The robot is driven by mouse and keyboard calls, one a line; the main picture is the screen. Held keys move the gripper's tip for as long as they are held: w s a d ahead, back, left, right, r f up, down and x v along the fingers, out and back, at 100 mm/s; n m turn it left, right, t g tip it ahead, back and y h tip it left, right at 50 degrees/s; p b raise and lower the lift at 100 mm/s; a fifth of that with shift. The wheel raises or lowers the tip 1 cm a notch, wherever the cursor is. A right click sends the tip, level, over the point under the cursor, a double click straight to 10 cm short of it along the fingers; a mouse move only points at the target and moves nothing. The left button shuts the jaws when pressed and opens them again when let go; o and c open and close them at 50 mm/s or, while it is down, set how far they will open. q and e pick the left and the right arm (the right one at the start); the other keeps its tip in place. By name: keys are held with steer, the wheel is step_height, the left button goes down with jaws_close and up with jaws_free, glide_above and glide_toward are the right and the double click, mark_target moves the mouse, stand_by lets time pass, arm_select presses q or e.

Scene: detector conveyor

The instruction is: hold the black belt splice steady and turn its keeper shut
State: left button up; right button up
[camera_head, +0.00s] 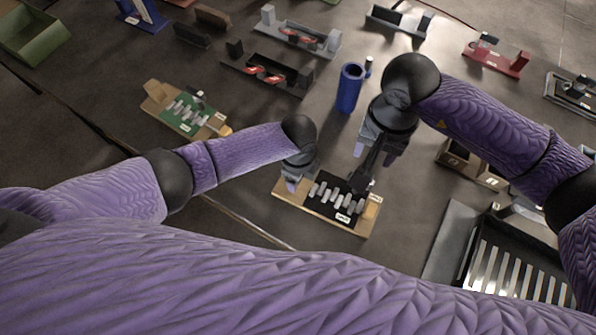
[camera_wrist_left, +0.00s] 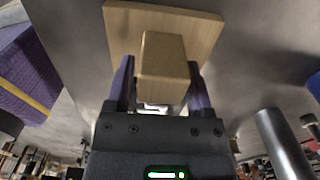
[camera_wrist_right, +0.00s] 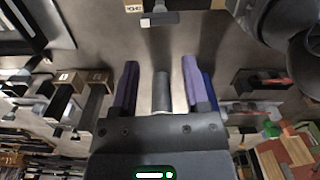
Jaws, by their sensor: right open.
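The black belt splice (camera_head: 341,196) lies on a wooden board (camera_head: 317,217) in the head view, a black plate with a row of pale rollers. My left gripper (camera_head: 292,184) is at the board's left end. In the left wrist view its fingers (camera_wrist_left: 161,92) flank a wooden end block (camera_wrist_left: 163,70) closely and appear shut on it. My right gripper (camera_head: 374,155) is open above the right end of the splice. A dark upright bar (camera_head: 371,163), apparently the keeper, stands there. A grey bar (camera_wrist_right: 161,92) shows between the right fingers (camera_wrist_right: 160,88); contact is unclear.
A similar green splice (camera_head: 183,111) on wood lies to the left. A blue tube (camera_head: 350,87) stands behind the right hand. Wooden bins (camera_head: 455,158) and a slotted metal tray (camera_head: 452,240) are at the right. More fixtures line the back. Bare surface surrounds the board's left and front.

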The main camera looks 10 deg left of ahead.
arm_select(q)
jaws_close()
arm_select(e)
steer(key=shift+o, duration=0.6)
steer(key=o, duration=0.4)
step_height(320, 180, up, 2)
steer(key=shift+m, duration=0.4)
steer(key=shift+o, duration=0.2)
step_height(320, 180, down, 12)
steer(key=shift+r, duration=0.1)
steer(key=c, duration=1.1)
